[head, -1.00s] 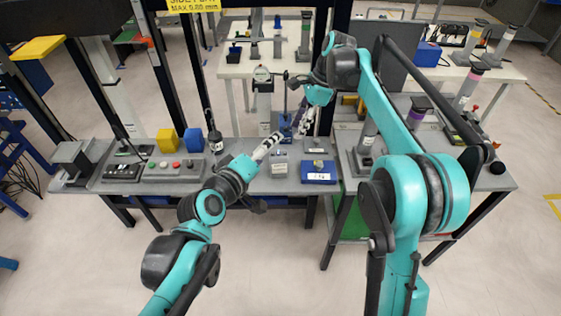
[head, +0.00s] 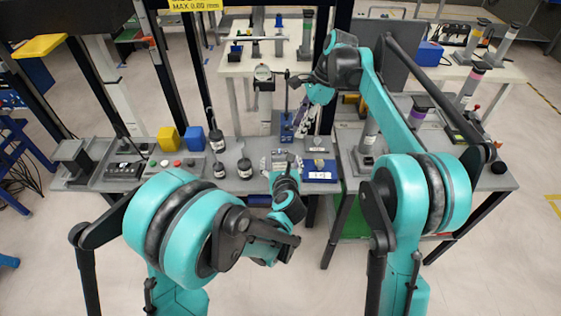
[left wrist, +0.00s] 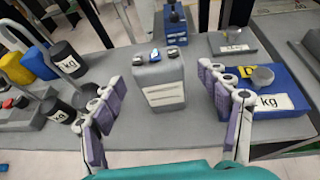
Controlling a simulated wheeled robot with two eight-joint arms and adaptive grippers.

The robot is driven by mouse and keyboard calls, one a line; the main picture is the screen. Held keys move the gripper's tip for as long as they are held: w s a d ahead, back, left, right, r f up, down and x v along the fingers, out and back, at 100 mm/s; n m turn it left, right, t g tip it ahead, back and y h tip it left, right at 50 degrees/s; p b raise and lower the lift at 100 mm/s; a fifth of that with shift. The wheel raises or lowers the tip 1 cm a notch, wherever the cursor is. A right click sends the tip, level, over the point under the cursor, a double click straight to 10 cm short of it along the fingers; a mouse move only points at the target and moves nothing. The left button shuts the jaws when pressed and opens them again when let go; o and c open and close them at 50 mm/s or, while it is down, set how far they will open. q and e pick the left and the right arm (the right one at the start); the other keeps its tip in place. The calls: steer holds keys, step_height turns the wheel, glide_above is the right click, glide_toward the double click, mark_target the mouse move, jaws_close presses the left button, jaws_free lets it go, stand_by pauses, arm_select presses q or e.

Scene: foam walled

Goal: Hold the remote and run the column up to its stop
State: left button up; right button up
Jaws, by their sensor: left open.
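A small grey box (left wrist: 160,82) with a white label and dark and blue buttons on top, which looks like the remote, stands upright on the bench in the left wrist view. My left gripper (left wrist: 163,100) is open, with one finger on each side of the box and gaps between; in the head view the gripper (head: 282,160) partly covers it. A blue stand with a thin dark post (head: 286,125) is behind it; I cannot tell whether it is the column. My right gripper (head: 303,120) hangs beside this stand, its jaws too small to judge.
Several black weights (head: 217,141) stand left of my left gripper, near a yellow block (head: 168,140) and a blue block (head: 194,140). A blue labelled box (head: 320,171) with a round dish on top is close on the right.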

mark_target(279, 152)
arm_select(q)
steer(key=x, duration=0.7)
steer(key=shift+w, duration=0.2)
steer(key=c, duration=1.4)
steer(key=shift+c, duration=0.2)
arm_select(e)
jaws_close()
arm_select(q)
steer(key=shift+c, duration=0.3)
